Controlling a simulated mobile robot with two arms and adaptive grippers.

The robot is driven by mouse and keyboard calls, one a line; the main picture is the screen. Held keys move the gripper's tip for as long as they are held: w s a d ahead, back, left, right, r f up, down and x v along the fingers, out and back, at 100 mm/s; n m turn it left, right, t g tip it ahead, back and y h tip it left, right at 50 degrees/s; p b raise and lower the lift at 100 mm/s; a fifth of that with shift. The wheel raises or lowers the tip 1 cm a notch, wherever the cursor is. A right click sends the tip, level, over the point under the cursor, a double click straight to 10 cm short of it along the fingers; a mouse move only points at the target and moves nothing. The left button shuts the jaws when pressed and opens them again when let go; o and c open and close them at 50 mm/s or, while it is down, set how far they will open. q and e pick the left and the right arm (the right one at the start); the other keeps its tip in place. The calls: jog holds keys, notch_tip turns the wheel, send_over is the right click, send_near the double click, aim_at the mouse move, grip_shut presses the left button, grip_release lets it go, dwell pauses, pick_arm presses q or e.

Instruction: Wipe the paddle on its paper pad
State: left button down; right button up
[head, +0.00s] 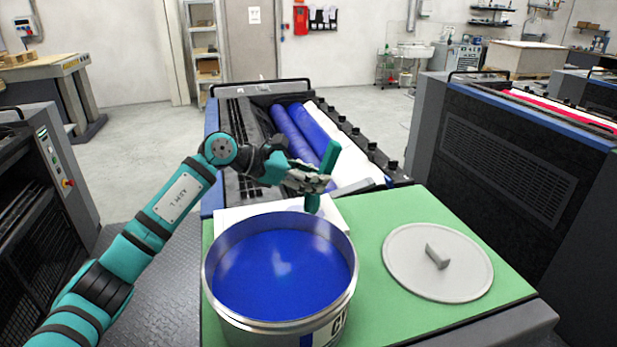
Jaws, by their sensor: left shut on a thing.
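My left gripper (312,181) is shut on the green paddle (329,160), whose upper part sticks up and leans to the right. Its lower part shows below the fingers, over the back right of the can. The white paper pad (335,212) lies on the green top behind the can, partly hidden by the can. I cannot tell whether the paddle touches the pad. My right gripper is not in view.
A large open can (213,300) of blue ink stands at the front. A grey lid (408,278) with a handle lies on the green top (380,325) to its right. Behind stands an ink unit with blue rollers (295,125). Dark machines stand left and right.

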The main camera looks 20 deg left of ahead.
pick_arm(q)
jog(key=shift+w+d, duration=0.25)
jog(key=shift+d, duration=0.15)
jog(key=shift+r, duration=0.15)
notch_tip(320, 180, up, 6)
jog(key=p, duration=0.3)
